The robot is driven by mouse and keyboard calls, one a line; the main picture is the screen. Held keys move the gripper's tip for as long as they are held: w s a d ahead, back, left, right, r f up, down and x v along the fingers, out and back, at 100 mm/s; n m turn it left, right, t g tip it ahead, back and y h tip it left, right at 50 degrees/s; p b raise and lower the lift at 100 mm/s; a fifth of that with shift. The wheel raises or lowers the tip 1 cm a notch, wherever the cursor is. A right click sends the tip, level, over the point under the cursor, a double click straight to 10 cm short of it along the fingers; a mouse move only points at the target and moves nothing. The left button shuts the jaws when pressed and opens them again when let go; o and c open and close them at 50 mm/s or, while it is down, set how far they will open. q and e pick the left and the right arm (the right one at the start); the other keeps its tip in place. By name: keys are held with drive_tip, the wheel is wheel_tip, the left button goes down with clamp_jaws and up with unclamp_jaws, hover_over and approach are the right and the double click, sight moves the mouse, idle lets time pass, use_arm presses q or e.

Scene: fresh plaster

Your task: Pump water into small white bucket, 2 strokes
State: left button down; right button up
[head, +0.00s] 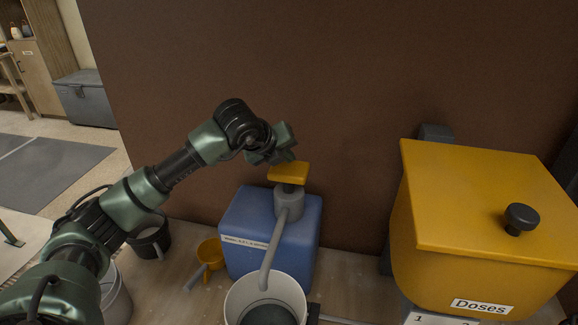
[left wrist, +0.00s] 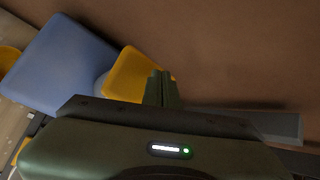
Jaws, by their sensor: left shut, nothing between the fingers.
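A blue water container (head: 262,222) stands against the brown wall. A grey pump with a yellow press head (head: 288,173) and a grey spout tube (head: 274,250) is on its top. The small white bucket (head: 264,283) stands in front, with the spout's end over its opening; its inside looks dark grey. My left gripper (head: 290,157) is shut and empty, just above the yellow head; I cannot tell whether it touches. In the left wrist view, its shut fingers (left wrist: 161,88) overlap the yellow head (left wrist: 132,72), with the blue container (left wrist: 62,65) beside it. My right gripper is not in view.
A large yellow bin labelled "Doses" (head: 480,305) with a black knob stands at the right. A yellow scoop (head: 209,254) and a black bucket (head: 150,240) are left of the container. The brown wall (head: 350,100) is close behind.

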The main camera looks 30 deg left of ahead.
sight(287, 169)
use_arm(q)
drive_tip(key=shift+r+p, duration=1.25)
drive_tip(key=shift+r, duration=1.3)
drive_tip(key=shift+f, duration=0.1)
